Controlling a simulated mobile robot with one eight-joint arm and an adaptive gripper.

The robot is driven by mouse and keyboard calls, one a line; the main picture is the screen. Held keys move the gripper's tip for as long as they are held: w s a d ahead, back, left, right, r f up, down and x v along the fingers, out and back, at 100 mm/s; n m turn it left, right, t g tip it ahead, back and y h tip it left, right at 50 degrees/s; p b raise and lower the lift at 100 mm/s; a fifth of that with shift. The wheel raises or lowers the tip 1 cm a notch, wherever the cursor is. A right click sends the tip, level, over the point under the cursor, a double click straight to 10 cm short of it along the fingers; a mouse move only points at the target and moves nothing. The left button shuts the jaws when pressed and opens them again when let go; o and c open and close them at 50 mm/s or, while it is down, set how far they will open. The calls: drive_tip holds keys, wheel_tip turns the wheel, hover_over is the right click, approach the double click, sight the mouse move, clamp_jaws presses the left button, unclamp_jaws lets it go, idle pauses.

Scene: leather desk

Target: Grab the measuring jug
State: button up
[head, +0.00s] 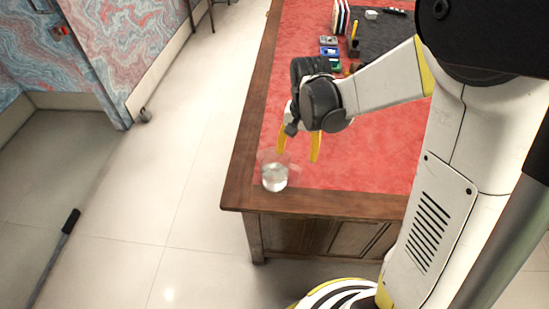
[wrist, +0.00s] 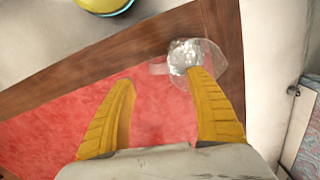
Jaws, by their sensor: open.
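The measuring jug (head: 274,178) is a small clear vessel with a whitish, clear lower part. It stands upright on the near left corner of the red leather desk (head: 350,178), close to the wooden edge. In the wrist view the jug (wrist: 187,54) is just beyond the tip of the right finger, which overlaps part of its outline. My gripper (head: 298,157) has its two yellow fingers spread and empty, above and slightly behind the jug in the head view. In the wrist view the gripper (wrist: 163,80) has bare red leather between its fingers. I cannot tell whether a finger touches the jug.
A dark mat (head: 385,35) with small items lies at the desk's far end, with upright books (head: 341,18) and blue and green boxes (head: 329,52) by it. The desk's wooden edge (head: 240,150) drops to open tiled floor on the left.

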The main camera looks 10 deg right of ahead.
sight(296, 167)
wheel_tip(296, 167, down, 3)
drive_tip(key=shift+s+f+b, duration=0.1)
drive_tip(key=shift+b, duration=0.35)
wheel_tip(296, 167, down, 6)
drive_tip(key=b, duration=0.2)
drive_tip(key=shift+b, duration=0.4)
drive_tip(key=shift+r, duration=0.25)
clamp_jaws()
